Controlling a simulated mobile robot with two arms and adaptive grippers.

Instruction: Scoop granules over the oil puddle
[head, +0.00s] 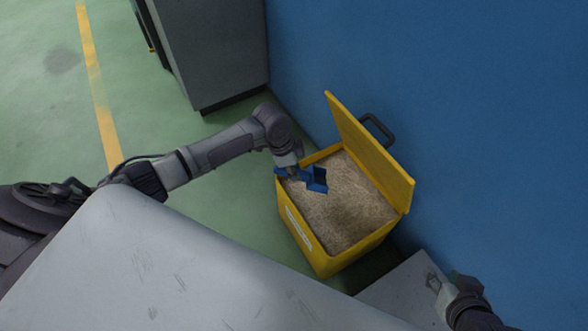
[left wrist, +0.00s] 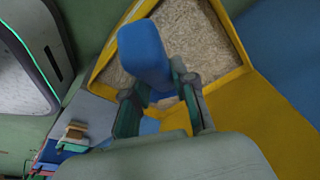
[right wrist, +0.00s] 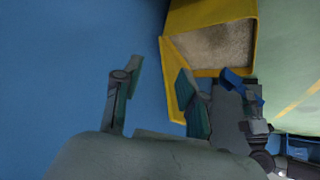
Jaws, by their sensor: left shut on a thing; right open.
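A yellow bin (head: 310,245) with its lid open holds beige granules (head: 345,205); it also shows in the left wrist view (left wrist: 265,120) and the right wrist view (right wrist: 180,22). My left gripper (head: 288,170) is shut on a blue scoop (head: 318,181) over the bin's left side. The scoop (left wrist: 145,55) covers part of the granules in the left wrist view; I cannot tell whether it holds any. My right gripper (right wrist: 152,95) is open and empty, near the wall at lower right in the head view. A dark floor stain (head: 62,60) is at upper left; I cannot tell if it is oil.
A blue wall (head: 480,110) stands right behind the bin. A grey cabinet (head: 210,50) stands against it, farther back. A yellow line (head: 97,90) crosses the green floor, which is clear at left. Small coloured items (left wrist: 70,140) show in the left wrist view.

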